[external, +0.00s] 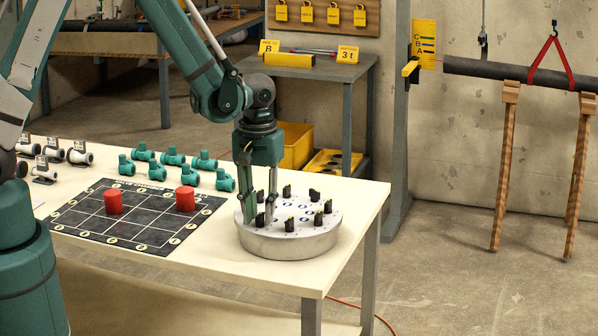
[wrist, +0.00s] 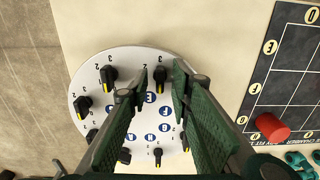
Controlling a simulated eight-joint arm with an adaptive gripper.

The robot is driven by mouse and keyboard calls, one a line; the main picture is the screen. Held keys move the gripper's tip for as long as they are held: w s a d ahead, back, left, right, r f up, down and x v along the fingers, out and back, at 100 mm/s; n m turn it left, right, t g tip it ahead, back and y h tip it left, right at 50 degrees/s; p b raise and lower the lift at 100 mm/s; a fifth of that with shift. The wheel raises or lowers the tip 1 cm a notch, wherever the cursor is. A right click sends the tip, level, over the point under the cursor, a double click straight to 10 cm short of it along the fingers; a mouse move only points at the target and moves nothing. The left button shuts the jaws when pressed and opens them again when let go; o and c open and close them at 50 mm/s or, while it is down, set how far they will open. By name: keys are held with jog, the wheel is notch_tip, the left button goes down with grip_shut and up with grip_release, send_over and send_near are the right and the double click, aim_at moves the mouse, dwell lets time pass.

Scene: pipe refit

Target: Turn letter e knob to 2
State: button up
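A round pale dial plate (external: 290,247) with several black knobs stands on the table; in the wrist view (wrist: 88,72) its blue round letter labels and printed numbers show. The label that seems to be E, upside down (wrist: 151,97), lies beside a black knob (wrist: 160,73) with a yellow pointer toward the plate's middle. A number 2 is printed to this knob's left. My gripper (external: 258,218) reaches down at the plate's left part. In the wrist view its green fingers (wrist: 161,85) stand on either side of that knob, with gaps visible. Contact with it cannot be made out.
Other knobs (wrist: 109,76) stand around the plate close to my fingers. A black grid mat (external: 140,222) with two red cylinders (external: 186,199) lies to the left. Teal pipe fittings (external: 172,157) stand behind it. The table's right edge is near the plate.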

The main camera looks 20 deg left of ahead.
grip_shut()
jog(key=shift+m, duration=0.3)
jog(key=m+b, duration=0.3)
jog(key=m, duration=0.1)
jog(key=shift+f+m, duration=0.1)
jog(key=shift+m, duration=0.3)
jog(key=m+b, duration=0.2)
jog(key=m, duration=0.4)
jog(key=shift+b, duration=0.4)
jog(key=m+b, duration=0.1)
jog(key=m, duration=0.5)
jog(key=shift+m+b, duration=0.35)
jog(key=shift+m, duration=0.05)
jog(key=m+b, duration=0.1)
jog(key=m, duration=0.4)
jog(key=shift+m, duration=0.3)
